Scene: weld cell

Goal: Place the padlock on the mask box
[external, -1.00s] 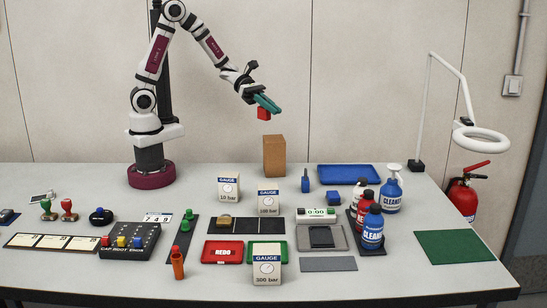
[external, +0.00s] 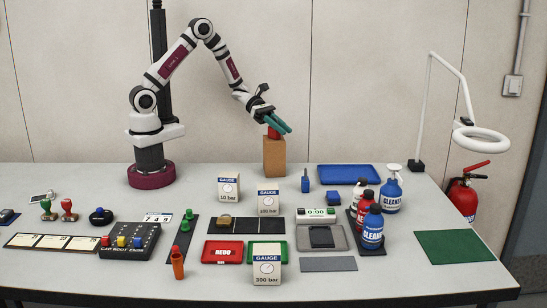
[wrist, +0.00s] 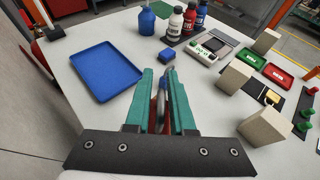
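The red padlock (external: 273,133) is in my gripper (external: 282,126), between its teal fingers. It is at the top of the tall brown box (external: 274,158), which I take for the mask box. I cannot tell whether the padlock touches the box top. In the wrist view, my gripper (wrist: 163,95) has its fingers close together around a thin strip of red and grey, and most of the padlock is hidden. The box is largely hidden there behind the fingers.
A blue tray (external: 346,174) and a small blue block (external: 333,198) lie right of the box. Gauge boxes (external: 228,187) stand in front.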

